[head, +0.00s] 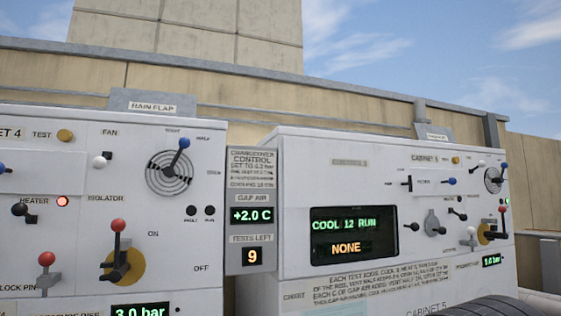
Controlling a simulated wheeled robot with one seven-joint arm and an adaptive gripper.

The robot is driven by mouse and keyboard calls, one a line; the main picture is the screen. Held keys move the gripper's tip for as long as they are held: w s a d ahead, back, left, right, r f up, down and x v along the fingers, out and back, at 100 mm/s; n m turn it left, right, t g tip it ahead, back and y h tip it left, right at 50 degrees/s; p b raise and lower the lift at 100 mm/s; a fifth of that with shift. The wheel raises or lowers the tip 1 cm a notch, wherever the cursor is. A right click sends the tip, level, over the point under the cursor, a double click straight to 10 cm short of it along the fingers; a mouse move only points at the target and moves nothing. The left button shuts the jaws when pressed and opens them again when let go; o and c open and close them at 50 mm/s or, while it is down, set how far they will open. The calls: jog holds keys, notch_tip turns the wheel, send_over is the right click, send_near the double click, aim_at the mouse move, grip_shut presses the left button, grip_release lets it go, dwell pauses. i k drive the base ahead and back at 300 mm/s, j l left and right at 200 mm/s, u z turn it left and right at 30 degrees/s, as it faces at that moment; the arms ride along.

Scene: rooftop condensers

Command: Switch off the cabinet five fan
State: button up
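Cabinet five (290,180) is the white panel on the right, marked "CABINET 5" near its top and again low down. Its upper right holds a yellow button (456,160), with a small pale-knobbed lever (479,165) just right of it. The tiny label there is unreadable, so I cannot confirm it is the fan switch or tell its position. Further right is a round vent dial (493,179) with a blue knob. A display (354,234) reads "COOL 12 RUN" and "NONE".
Cabinet four (60,240) stands at left, with its own FAN switch (100,160), red lamp (62,201) and red-knobbed isolator (117,240). Between the cabinets a grey strip (252,180) shows "+2.0 C" and "9". A dark ribbed curved shape (482,307) covers cabinet five's lower right.

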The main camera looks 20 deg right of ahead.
aim_at(482, 164)
jog(key=z, duration=1.2)
